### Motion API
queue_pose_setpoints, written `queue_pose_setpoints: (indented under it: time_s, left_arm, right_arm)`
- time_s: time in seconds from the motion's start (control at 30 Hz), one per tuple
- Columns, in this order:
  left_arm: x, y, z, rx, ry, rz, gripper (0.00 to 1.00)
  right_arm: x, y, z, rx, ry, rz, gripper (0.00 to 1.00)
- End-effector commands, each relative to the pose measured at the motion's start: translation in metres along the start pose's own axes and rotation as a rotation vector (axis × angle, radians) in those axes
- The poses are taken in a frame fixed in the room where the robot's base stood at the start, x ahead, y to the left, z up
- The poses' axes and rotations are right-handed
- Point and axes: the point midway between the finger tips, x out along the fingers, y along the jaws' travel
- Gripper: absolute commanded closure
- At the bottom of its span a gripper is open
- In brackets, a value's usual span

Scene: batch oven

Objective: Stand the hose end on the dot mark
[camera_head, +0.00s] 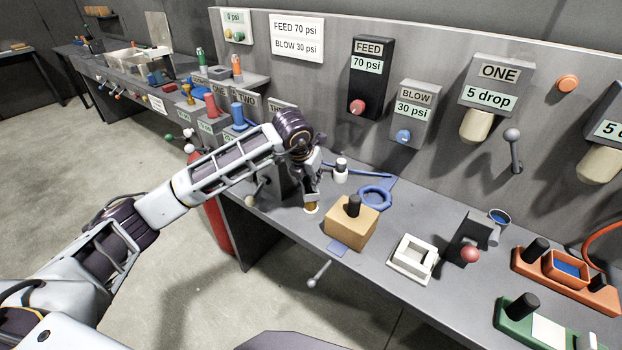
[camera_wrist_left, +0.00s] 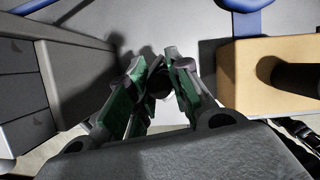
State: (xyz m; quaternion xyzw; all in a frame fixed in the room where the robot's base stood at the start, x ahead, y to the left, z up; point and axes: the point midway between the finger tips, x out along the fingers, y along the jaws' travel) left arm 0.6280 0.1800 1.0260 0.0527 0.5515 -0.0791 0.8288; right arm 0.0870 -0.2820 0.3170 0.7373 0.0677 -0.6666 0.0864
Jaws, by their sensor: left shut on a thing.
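My left gripper (camera_head: 312,196) reaches down over the grey bench beside the tan block. In the left wrist view its green-padded fingers (camera_wrist_left: 158,90) are shut on a small dark thing, probably the hose end (camera_wrist_left: 158,84), mostly hidden between the fingertips. A small pale round spot with a tan edge (camera_head: 311,208) shows right under the gripper in the head view. I cannot tell whether it is the dot mark or part of the held thing, nor whether the held thing touches the bench. My right gripper is not in view.
A tan block with a black knob (camera_head: 350,228) stands close on the right. A dark grey box (camera_wrist_left: 62,85) stands close on the left. A white square frame (camera_head: 412,258) lies farther right.

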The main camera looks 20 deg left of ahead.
Motion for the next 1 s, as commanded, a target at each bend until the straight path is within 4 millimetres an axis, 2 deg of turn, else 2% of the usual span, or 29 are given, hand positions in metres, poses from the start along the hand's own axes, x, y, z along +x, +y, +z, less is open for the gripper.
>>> queue_pose_setpoints:
  time_s: [0.9,0.93,1.0]
  left_arm:
    - [0.0077,0.0001,-0.003,0.0,-0.001,0.0,1.0]
    - [0.0073,0.0001,-0.0029,0.0,-0.001,0.0,0.76]
    - [0.0072,0.0001,-0.0028,0.0,-0.001,0.0,0.67]
  right_arm:
    - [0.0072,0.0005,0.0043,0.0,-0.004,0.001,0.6]
    - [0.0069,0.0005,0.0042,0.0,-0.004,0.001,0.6]
    - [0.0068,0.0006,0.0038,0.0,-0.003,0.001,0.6]
